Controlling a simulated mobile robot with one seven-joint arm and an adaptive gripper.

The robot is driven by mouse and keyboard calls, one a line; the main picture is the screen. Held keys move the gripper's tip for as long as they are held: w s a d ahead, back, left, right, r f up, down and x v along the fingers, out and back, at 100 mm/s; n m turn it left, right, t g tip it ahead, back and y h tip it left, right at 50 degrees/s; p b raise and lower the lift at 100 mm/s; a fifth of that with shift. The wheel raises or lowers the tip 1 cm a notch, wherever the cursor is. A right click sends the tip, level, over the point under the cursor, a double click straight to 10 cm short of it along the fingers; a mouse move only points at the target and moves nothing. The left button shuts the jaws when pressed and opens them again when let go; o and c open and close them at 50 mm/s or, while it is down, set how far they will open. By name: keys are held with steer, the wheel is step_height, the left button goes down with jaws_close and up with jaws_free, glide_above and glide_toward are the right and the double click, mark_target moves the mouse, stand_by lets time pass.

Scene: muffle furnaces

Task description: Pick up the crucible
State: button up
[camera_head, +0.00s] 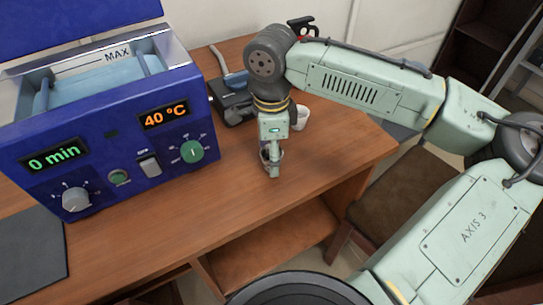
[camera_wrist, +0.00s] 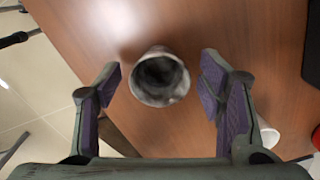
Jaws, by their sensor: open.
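The crucible (camera_wrist: 160,100), a whitish cup with grey stains and a dark inside, stands upright on the wooden table in the wrist view. My gripper (camera_wrist: 162,80) is open, with one purple-padded finger on each side of the crucible and a visible gap on both sides. In the head view my gripper (camera_head: 273,165) points down over the table; its fingers largely hide what is between them.
A second white cup (camera_head: 300,118) stands behind my gripper; a white object shows by the right finger in the wrist view (camera_wrist: 268,136). A blue water bath (camera_head: 110,135) stands left, with a dark device (camera_head: 234,102) behind. The wooden table (camera_head: 190,225) is clear in front.

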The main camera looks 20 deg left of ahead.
steer(key=shift+f, duration=0.65)
steer(key=shift+c, duration=0.4)
steer(key=c, duration=1)
steer(key=shift+r, duration=0.1)
steer(key=shift+c, duration=0.2)
